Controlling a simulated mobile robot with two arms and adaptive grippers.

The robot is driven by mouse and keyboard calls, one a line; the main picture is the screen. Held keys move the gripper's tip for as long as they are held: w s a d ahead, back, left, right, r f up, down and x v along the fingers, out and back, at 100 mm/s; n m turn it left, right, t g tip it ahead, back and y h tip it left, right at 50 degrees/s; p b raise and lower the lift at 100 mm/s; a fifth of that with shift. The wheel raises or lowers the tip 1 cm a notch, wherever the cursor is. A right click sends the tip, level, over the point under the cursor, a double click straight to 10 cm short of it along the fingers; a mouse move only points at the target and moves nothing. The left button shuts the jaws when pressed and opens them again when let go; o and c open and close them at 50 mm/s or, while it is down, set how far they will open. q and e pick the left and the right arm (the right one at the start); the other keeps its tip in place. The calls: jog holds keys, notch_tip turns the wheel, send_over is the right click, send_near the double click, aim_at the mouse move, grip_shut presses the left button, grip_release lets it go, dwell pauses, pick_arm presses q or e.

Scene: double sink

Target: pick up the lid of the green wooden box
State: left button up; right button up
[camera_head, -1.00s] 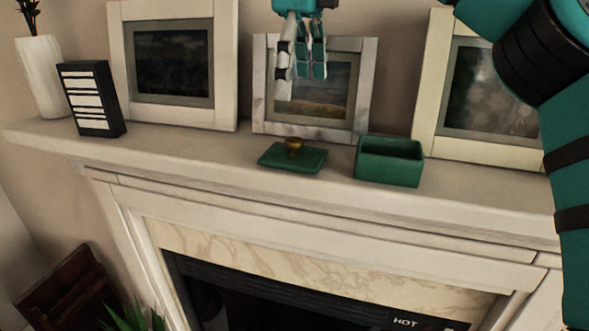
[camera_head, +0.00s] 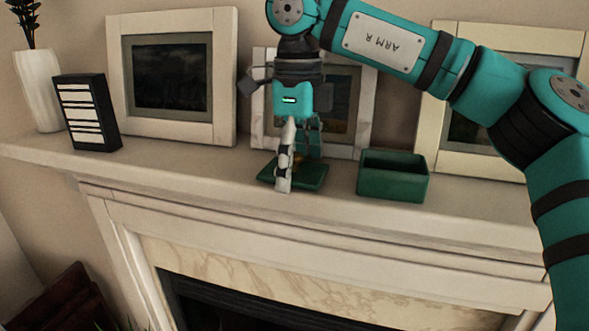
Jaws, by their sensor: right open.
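The green lid (camera_head: 309,177) lies flat on the mantel shelf, left of the green box. Its brass knob is mostly hidden behind my right gripper. The green wooden box (camera_head: 392,178) stands open on the shelf, with its hollow inside showing. My right gripper (camera_head: 293,172) points down over the lid, with its fingers around the knob's place. It is open; whether a finger touches the lid or knob I cannot tell. My left gripper is not in view.
The mantel shelf (camera_head: 190,166) is narrow, with its front edge close to the lid. Framed pictures (camera_head: 172,78) lean on the wall behind. A black box with white stripes (camera_head: 87,112) and a white vase (camera_head: 42,90) stand at the left. The shelf between them and the lid is clear.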

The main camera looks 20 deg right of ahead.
jog(key=shift+a, duration=0.1)
jog(key=shift+c, duration=0.9)
jog(key=c, duration=1.1)
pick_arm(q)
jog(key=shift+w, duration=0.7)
pick_arm(e)
jog(key=shift+c, duration=0.2)
jog(key=shift+r, duration=0.15)
